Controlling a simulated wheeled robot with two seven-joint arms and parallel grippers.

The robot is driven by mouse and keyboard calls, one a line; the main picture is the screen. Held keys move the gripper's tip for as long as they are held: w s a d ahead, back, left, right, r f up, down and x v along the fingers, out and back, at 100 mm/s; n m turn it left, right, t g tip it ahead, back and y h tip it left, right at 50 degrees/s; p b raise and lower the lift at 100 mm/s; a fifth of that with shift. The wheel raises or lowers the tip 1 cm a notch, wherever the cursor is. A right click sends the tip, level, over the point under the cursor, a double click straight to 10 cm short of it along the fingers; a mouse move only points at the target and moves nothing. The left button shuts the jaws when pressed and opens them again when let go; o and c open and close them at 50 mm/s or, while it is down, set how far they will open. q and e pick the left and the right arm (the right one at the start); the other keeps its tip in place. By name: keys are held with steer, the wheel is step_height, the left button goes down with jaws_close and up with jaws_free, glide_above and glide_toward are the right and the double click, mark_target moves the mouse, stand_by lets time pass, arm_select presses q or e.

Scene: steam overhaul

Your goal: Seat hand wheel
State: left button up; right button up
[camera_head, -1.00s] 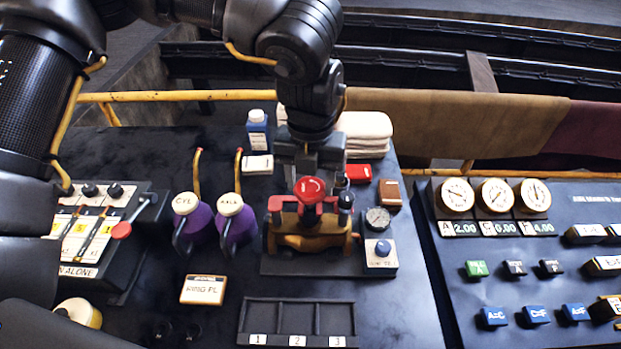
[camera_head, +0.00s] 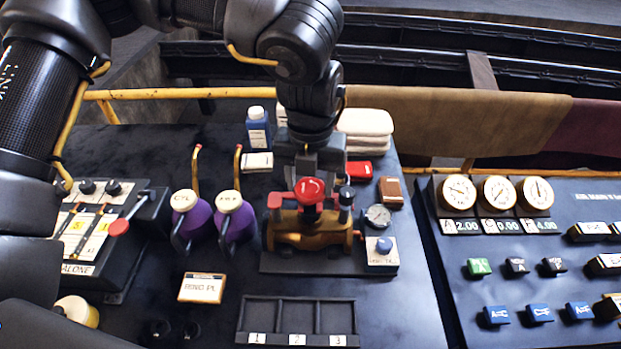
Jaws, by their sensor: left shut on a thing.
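The red hand wheel (camera_head: 310,190) sits over the top of the brass valve body (camera_head: 308,235), near the middle of the black bench. My left gripper (camera_head: 312,172) reaches down from above, just behind the wheel, and is shut on it. The wheel and gripper hide the valve stem, so I cannot tell whether the wheel touches it. Dark posts with red parts stand at either side of the wheel. My right gripper is not in view.
A gauge (camera_head: 377,216) and a blue knob (camera_head: 384,246) stand right of the valve. Purple oil cans (camera_head: 236,217) stand left. A numbered tray (camera_head: 297,315) lies in front. A blue bottle (camera_head: 257,128) and folded cloths (camera_head: 365,128) are behind.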

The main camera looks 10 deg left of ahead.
arm_select(q)
steer(key=shift+f, duration=0.25)
stand_by(0.4)
steer(key=o, duration=1.3)
steer(key=shift+c, duration=0.2)
steer(key=o, duration=0.3)
steer(key=shift+s+a, duration=0.1)
steer(key=shift+r, duration=0.1)
